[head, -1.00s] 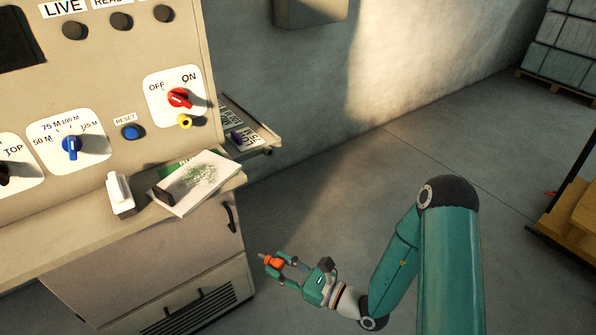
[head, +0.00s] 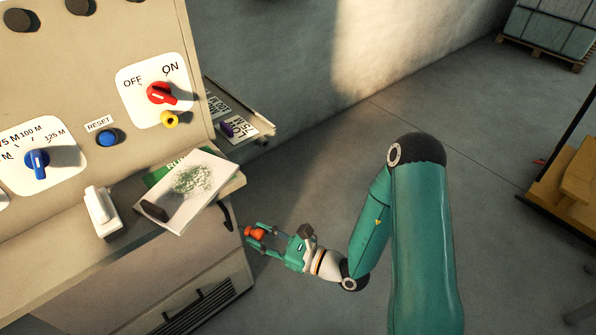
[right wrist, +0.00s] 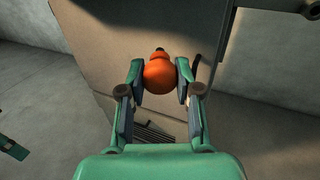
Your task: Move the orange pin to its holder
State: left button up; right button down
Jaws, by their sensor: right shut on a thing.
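My right gripper (head: 256,240) is shut on the orange pin (head: 254,232), holding it in the air in front of the cabinet's right side, below the console ledge. In the right wrist view the orange pin (right wrist: 160,74) sits between the two fingers, its dark tip pointing away. On the console, a yellow ring-shaped piece (head: 170,119) with a dark hole sits just below the red OFF/ON switch (head: 160,93); I cannot tell for sure that it is the pin's holder. My left gripper is not in view.
The ledge (head: 75,225) holds a white block (head: 102,212) and a booklet (head: 190,190) overhanging its edge. A side tray (head: 245,125) with printed plates juts out right of the console. The floor (head: 440,110) right of the cabinet is open, with a wooden stand (head: 578,190) at far right.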

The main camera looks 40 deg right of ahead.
jog(key=shift+d, duration=0.2)
jog(key=w+d+r+m+t+h+p, duration=0.1)
jog(key=w+d+m+h, duration=0.2)
jog(key=w+d+m, duration=0.2)
jog(key=w+d+r+m+t+h+p, duration=0.1)
jog(key=w+d+r+m+h, duration=0.1)
jog(key=w+d+m+h, duration=0.2)
jog(key=shift+w+d+r+m, duration=0.2)
jog(key=shift+w+d+m, duration=1.15)
jog(key=shift+d, duration=2.4)
jog(key=shift+w+n, duration=0.4)
jog(key=shift+n, duration=0.05)
jog(key=shift+w+a+r+b, duration=0.15)
jog(key=shift+w+b, duration=0.25)
jog(key=shift+w, duration=1.6)
jog(key=shift+w+a+b, duration=0.15)
jog(key=shift+w+b, duration=0.6)
jog(key=shift+w, duration=0.4)
jog(key=shift+w, duration=0.4)
